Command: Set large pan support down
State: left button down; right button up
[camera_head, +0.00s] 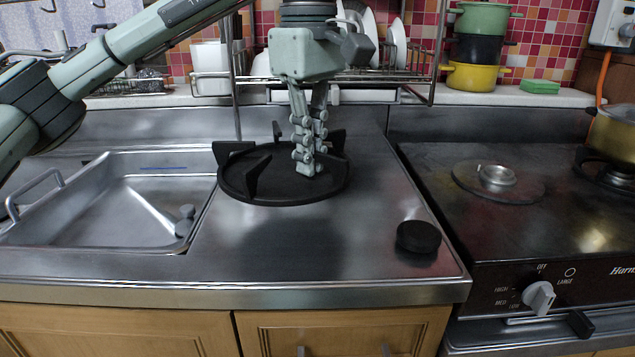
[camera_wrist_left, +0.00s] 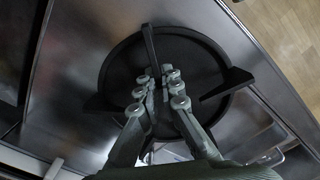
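The large pan support (camera_head: 283,194) is a black ring with upright prongs. It lies about level at the steel counter between sink and stove; I cannot tell whether it is fully resting or just above it. My left gripper (camera_head: 306,168) points down over its right part. In the left wrist view the fingers (camera_wrist_left: 158,80) close on the inner end of one prong of the pan support (camera_wrist_left: 149,45). In the head view that prong is hidden by the fingers. My right gripper is in neither view.
A small black round piece (camera_head: 418,238) lies on the counter's front right. The sink (camera_head: 125,215) is at the left, the stove (camera_head: 470,220) at the right with a yellow pot (camera_head: 612,137). A dish rack (camera_head: 390,75) stands behind the gripper. The counter's front middle is clear.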

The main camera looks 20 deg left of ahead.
pick_arm(q)
jog(key=w+f, duration=0.2)
jog(key=w, duration=0.1)
jog(key=w+f, duration=0.1)
jog(key=w, duration=0.1)
notch_tip(320, 180, down, 4)
jog(key=shift+r, duration=0.2)
jog(key=shift+f, duration=0.15)
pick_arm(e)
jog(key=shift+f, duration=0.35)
pick_arm(q)
jog(key=shift+f, duration=0.15)
jog(key=c, duration=1.7)
grip_release()
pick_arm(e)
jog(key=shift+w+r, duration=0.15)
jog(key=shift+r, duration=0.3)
